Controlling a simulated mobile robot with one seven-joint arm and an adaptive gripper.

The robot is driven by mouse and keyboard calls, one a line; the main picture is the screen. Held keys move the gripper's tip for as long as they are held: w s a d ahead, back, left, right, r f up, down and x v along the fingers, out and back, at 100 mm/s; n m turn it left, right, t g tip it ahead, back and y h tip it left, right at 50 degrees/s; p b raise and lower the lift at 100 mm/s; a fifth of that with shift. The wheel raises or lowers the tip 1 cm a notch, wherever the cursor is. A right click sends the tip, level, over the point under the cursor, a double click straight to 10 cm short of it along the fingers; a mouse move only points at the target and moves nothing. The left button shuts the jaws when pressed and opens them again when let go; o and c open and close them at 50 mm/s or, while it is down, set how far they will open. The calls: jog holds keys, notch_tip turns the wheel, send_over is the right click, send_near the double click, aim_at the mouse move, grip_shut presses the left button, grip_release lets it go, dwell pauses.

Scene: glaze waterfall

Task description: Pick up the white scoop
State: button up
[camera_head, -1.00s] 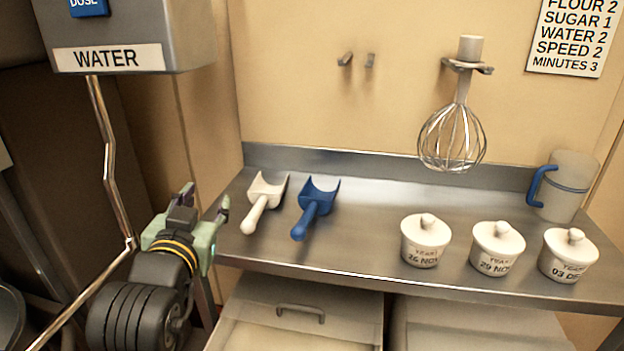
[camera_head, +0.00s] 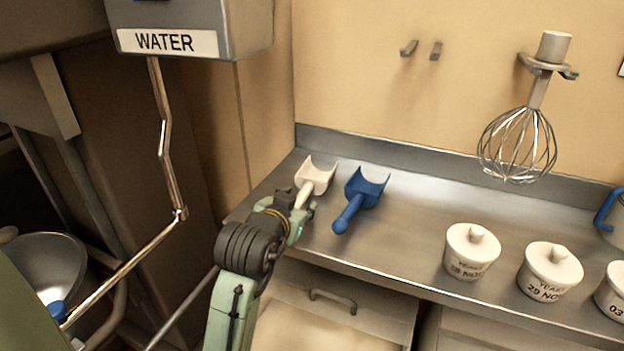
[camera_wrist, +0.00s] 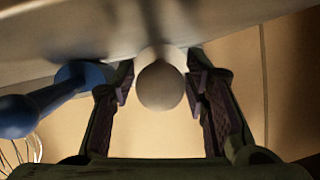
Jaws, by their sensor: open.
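The white scoop (camera_head: 316,178) lies on the steel shelf, its handle pointing toward my gripper and its open end toward the wall. My gripper (camera_head: 299,205) is at the handle end in the head view, and the fingers hide part of the handle. In the wrist view the round white handle end (camera_wrist: 161,86) sits between the two open fingers (camera_wrist: 160,100), with a gap visible on the left side. The fingers do not appear closed on it. The blue scoop (camera_head: 360,196) lies just right of the white one, and its blue handle (camera_wrist: 50,100) shows left of the fingers in the wrist view.
The steel shelf (camera_head: 420,213) holds several lidded white jars, one of them nearest (camera_head: 471,252), at the right. A whisk (camera_head: 518,145) hangs above. A metal pipe (camera_head: 166,150) runs down from the water box (camera_head: 190,30) at the left. Bins stand below the shelf.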

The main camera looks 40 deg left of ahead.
jog(key=shift+x, duration=0.9)
jog(key=shift+c, duration=0.2)
grip_shut()
